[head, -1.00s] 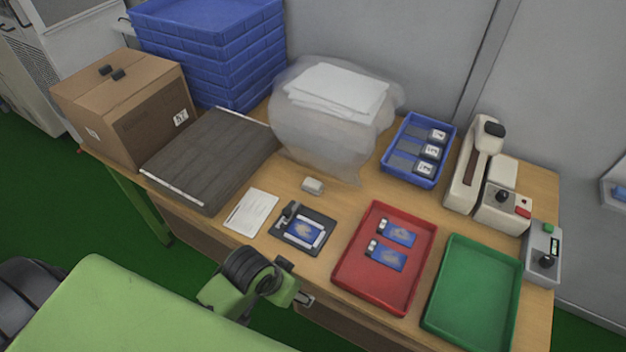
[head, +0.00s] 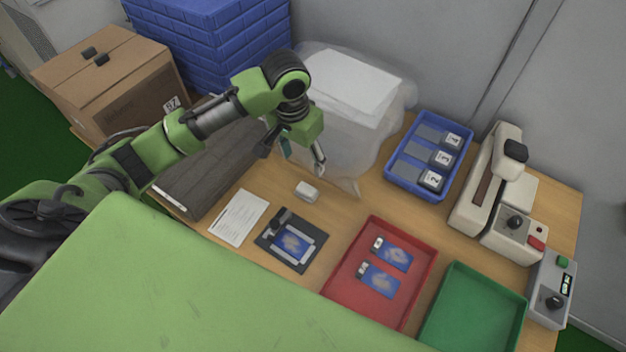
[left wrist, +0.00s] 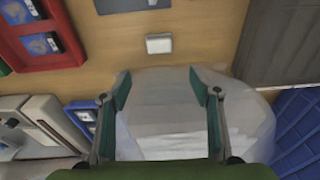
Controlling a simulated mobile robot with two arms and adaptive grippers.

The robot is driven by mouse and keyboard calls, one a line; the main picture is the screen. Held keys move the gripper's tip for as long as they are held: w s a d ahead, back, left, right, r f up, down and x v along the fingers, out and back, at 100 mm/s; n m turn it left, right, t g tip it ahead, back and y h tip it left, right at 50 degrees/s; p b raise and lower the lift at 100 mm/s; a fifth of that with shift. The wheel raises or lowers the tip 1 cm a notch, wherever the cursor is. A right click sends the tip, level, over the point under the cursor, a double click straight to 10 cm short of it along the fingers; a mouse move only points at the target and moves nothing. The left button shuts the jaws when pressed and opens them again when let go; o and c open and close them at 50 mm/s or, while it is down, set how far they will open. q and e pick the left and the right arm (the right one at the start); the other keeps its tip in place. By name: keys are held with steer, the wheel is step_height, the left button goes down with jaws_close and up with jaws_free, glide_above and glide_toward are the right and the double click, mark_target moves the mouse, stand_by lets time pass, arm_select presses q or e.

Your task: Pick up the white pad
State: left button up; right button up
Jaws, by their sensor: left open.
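The small white pad (head: 307,191) is a rounded block lying on the wooden table, between the clear plastic bag and the black fixture. It also shows in the left wrist view (left wrist: 159,44), beyond the fingertips and roughly centred between them. My left gripper (head: 292,160) is above the table in front of the bag, on the far side of the pad. Its fingers are spread with nothing between them, apart from the pad; they also show in the left wrist view (left wrist: 161,89). My right gripper is not in view.
The plastic bag (head: 345,145) with white sheets stands behind the pad. The black fixture (head: 262,238) holding a blue card and a white paper (head: 238,218) lie nearer. A red tray (head: 343,283), green tray (head: 470,318) and blue bin (head: 401,180) are to the right.

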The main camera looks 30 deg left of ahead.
arm_select(q)
glide_above(307, 189)
steer(key=f, duration=0.7)
steer(key=shift+s+a+p, duration=0.1)
steer(key=shift+a+p, duration=0.25)
steer(key=shift+f, duration=0.5)
steer(key=shift+d+f+p, duration=0.1)
steer(key=shift+f+p, duration=0.2)
steer(key=shift+f, duration=0.05)
steer(key=f, duration=0.1)
steer(key=f+p, duration=0.1)
steer(key=f, duration=0.1)
steer(key=shift+s+d+f, duration=0.1)
steer(key=shift+d+f, duration=0.1)
steer(key=shift+f, duration=0.5)
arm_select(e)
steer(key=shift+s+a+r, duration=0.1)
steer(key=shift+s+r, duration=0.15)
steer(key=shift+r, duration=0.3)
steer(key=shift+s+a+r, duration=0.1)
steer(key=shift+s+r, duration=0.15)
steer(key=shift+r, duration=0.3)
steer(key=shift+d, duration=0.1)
arm_select(q)
steer(key=c, duration=1.1)
